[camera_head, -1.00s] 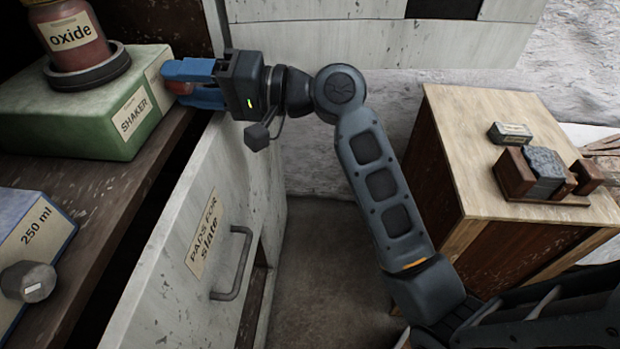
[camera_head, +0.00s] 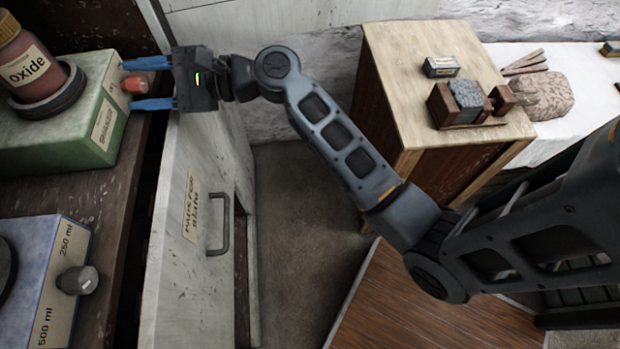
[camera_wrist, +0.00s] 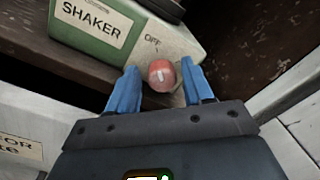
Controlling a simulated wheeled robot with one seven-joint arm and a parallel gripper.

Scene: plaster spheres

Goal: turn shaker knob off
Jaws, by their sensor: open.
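The green shaker (camera_head: 60,135) stands on the dark shelf at the left, with a jar labelled oxide on top. Its red knob (camera_head: 133,84) sticks out of the side facing my gripper. In the wrist view the knob (camera_wrist: 162,75) shows a pale mark across its face, and the word OFF is printed on the shaker (camera_wrist: 90,22) just above it. My gripper (camera_head: 146,92) is open, with its blue fingers on either side of the knob. The wrist view shows gaps, so the fingers (camera_wrist: 160,88) look apart from it.
A blue box (camera_head: 45,262) marked 250 ml and 500 ml with a grey knob (camera_head: 77,280) stands nearer on the shelf. Below is a pale drawer (camera_head: 190,240) with a handle. A wooden cabinet (camera_head: 400,60) holding small blocks stands to the right.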

